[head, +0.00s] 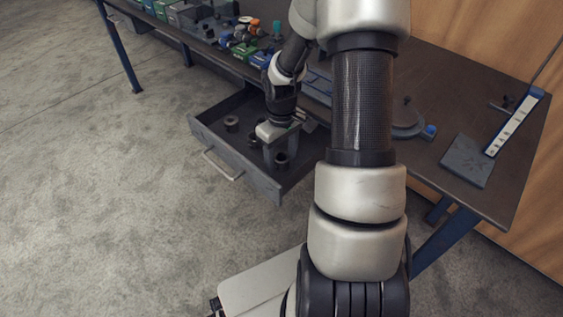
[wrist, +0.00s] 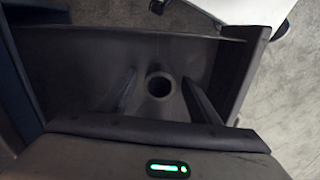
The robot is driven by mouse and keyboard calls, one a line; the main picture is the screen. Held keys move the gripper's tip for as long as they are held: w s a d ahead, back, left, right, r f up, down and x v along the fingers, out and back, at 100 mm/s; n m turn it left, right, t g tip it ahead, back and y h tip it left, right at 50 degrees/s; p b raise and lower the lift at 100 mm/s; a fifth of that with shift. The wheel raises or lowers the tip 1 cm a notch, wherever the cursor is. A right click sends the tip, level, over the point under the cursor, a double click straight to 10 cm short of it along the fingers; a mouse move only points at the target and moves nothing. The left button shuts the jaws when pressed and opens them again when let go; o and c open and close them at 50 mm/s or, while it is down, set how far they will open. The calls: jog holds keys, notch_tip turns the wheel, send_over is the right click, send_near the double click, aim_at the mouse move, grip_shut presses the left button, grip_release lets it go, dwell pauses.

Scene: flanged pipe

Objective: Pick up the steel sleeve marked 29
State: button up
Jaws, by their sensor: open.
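A dark, round, hollow sleeve (wrist: 160,98) stands upright in the open drawer (head: 236,154), with its open end facing the wrist camera. In the head view, a dark sleeve (head: 281,160) shows beside my fingers near the drawer's right end. My gripper (head: 280,149) is inside the drawer area, pointing down. In the wrist view, the fingers of my gripper (wrist: 162,92) are open, one on each side of the sleeve, with a gap on both sides. No number can be read on the sleeve, so I cannot tell whether it is the one marked 29.
Another dark sleeve (head: 231,122) stands further left in the drawer. The drawer walls are close around my gripper. The workbench (head: 455,115) above holds several coloured parts at the far left and a flat grey plate (head: 467,161) at the right. The floor in front is clear.

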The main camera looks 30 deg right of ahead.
jog(key=c, duration=1.4)
